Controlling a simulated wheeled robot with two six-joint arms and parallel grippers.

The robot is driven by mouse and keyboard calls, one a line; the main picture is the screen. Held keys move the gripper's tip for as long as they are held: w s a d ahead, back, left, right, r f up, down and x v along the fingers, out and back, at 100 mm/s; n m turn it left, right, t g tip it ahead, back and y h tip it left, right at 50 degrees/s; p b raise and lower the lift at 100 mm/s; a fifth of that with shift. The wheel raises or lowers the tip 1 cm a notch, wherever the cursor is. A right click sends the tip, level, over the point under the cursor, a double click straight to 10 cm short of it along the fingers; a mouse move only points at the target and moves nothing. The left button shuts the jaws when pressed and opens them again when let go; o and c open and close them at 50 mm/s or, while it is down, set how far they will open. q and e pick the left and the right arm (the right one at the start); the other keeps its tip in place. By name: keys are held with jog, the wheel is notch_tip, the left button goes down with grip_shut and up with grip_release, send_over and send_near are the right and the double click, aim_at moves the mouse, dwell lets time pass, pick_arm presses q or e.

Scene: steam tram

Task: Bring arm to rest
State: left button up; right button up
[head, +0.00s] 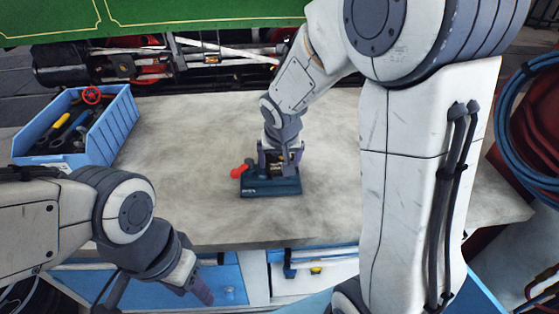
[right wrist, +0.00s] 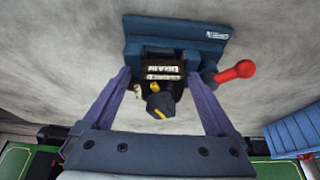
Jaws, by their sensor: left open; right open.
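My right gripper (head: 280,158) is lowered over a dark blue fixture (head: 268,188) on the worktop. In the right wrist view, its two purple fingers (right wrist: 160,95) are spread, one on each side of a dark block labelled "DRAIN" (right wrist: 163,70) and a black knob with a yellow mark (right wrist: 160,104). I cannot tell whether the fingers touch the block. A red-handled lever (right wrist: 235,71) sticks out from the fixture's side and also shows in the head view (head: 238,172). My left gripper (head: 204,291) is open and empty, low in front of the worktop edge; its fingers are partly hidden.
The grey worktop (head: 190,140) is mostly clear around the fixture. A blue bin (head: 118,120) with tools and a red handwheel (head: 92,95) stands at the left. Green panelling and machinery lie behind. Blue drawers (head: 225,280) are below the front edge. A coiled blue hose (head: 520,110) hangs at right.

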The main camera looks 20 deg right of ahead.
jog(key=s+a+r+n+g+p, duration=0.1)
jog(key=s+a+r+n, duration=0.1)
jog(key=s+a, duration=0.3)
jog(key=s+a+r+n+g+y+p, duration=0.1)
jog(key=s+a+n, duration=0.4)
jog(key=s, duration=0.7)
jog(key=s+a+r+n+g+y+p, duration=0.1)
jog(key=s+a+r+n+g+p, duration=0.1)
jog(key=s, duration=0.6)
notch_tip(320, 180, up, 2)
jog(key=a+n, duration=0.1)
jog(key=a, duration=0.1)
jog(key=shift+s+a+n, duration=0.35)
jog(key=shift+a+n, duration=0.05)
